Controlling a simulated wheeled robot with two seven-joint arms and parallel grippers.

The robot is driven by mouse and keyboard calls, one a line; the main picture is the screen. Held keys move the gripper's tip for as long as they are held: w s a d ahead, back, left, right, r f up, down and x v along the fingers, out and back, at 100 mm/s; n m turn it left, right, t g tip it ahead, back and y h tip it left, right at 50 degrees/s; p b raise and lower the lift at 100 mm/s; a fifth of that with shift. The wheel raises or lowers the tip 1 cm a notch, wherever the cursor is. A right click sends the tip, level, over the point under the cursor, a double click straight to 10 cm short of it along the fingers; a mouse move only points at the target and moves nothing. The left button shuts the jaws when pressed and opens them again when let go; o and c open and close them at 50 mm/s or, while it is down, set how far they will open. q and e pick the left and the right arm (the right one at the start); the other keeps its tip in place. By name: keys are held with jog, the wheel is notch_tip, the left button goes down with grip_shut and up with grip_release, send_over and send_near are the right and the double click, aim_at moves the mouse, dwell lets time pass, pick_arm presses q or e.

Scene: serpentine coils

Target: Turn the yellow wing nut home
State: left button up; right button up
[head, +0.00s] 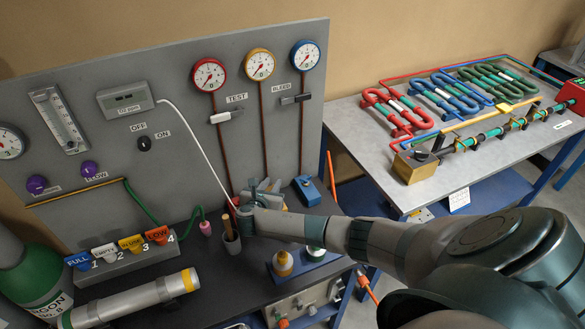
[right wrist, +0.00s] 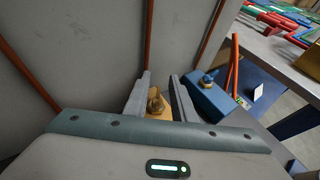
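The yellow wing nut (right wrist: 155,101) shows in the right wrist view as a small brass-coloured piece on a yellow block (right wrist: 159,115). My right gripper (right wrist: 160,92) is open, with one finger on each side of the nut. A gap shows on the right finger's side; I cannot tell whether the left finger touches it. In the head view my right gripper (head: 263,186) is at the foot of the grey panel and hides most of the yellow block. My left gripper is not in view.
The grey panel (head: 180,125) rises behind. A cup with tools (head: 231,243) stands left of my gripper; a blue rack with bottles (head: 300,265) lies in front.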

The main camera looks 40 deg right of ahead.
jog(key=shift+r, duration=0.7)
notch_tip(320, 180, up, 2)
jog(key=shift+r+b, duration=0.1)
jog(key=shift+b, duration=0.55)
jog(key=s+d+r+b, duration=0.3)
jog(key=s+d+r, duration=0.2)
jog(key=s, duration=0.5)
notch_tip(320, 180, up, 2)
jog(key=shift+d+r, duration=0.1)
jog(key=shift+d, duration=0.2)
jog(key=shift+s, duration=0.1)
